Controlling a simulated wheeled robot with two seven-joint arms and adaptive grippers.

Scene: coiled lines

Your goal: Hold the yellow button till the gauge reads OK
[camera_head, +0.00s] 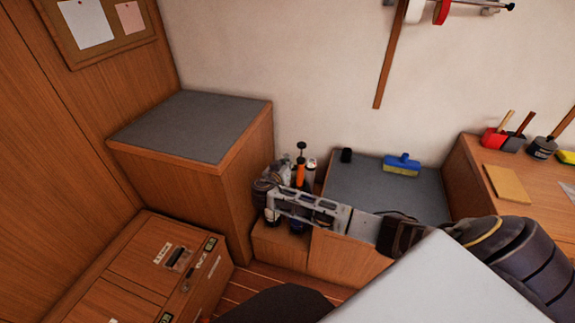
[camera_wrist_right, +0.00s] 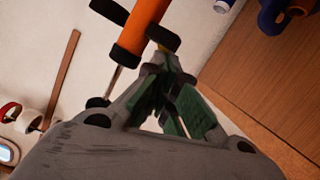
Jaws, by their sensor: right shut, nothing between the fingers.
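I cannot make out a yellow button or a gauge in either view. My right gripper (camera_head: 270,200) reaches left over the low grey-topped unit, among the bottles and tools at its left end. In the right wrist view its green-padded fingers (camera_wrist_right: 166,68) are shut and empty, tips together. An orange cylinder with black ends (camera_head: 300,173) stands by the gripper; it also shows in the right wrist view (camera_wrist_right: 140,30), just beyond the fingertips. I cannot tell whether they touch. My left gripper is not in view.
A grey-topped wooden cabinet (camera_head: 190,124) stands left of the gripper. A wooden chest with labels and latches (camera_head: 150,262) is at lower left. A blue and yellow brush (camera_head: 402,164) lies on the low grey top (camera_head: 370,185). A wooden bench (camera_head: 488,180) is at right.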

